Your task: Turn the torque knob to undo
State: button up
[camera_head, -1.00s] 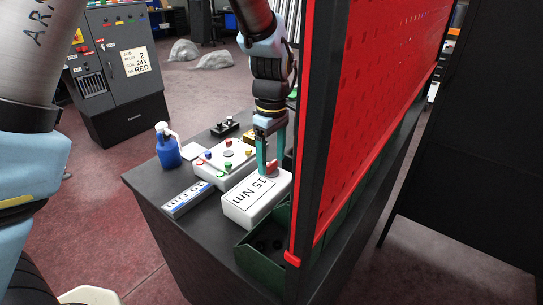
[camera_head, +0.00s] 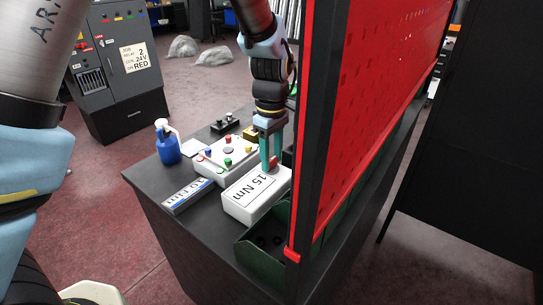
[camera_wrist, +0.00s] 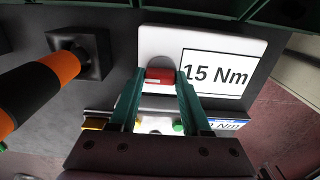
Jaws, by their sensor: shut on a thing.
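The torque knob (camera_wrist: 160,76) is a small red piece on a white box (camera_wrist: 158,42) labelled "15 Nm". In the head view the red knob (camera_head: 272,163) sits at the far end of the white box (camera_head: 240,211). My gripper (camera_wrist: 162,78) points down at the box, its two green fingers on either side of the knob and shut on it. It also shows in the head view (camera_head: 270,165), where the fingers partly hide the knob. A second label (camera_head: 188,196), with a blue band, stands to the left of the box; its number is hard to read.
A white panel with coloured buttons (camera_head: 218,172) and a blue bottle (camera_head: 167,148) stand on the dark table (camera_head: 180,235). A green bin (camera_head: 262,266) and a red pegboard (camera_head: 370,100) crowd the right side. In the wrist view an orange-and-black handle (camera_wrist: 45,85) lies left.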

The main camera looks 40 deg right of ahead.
grip_shut()
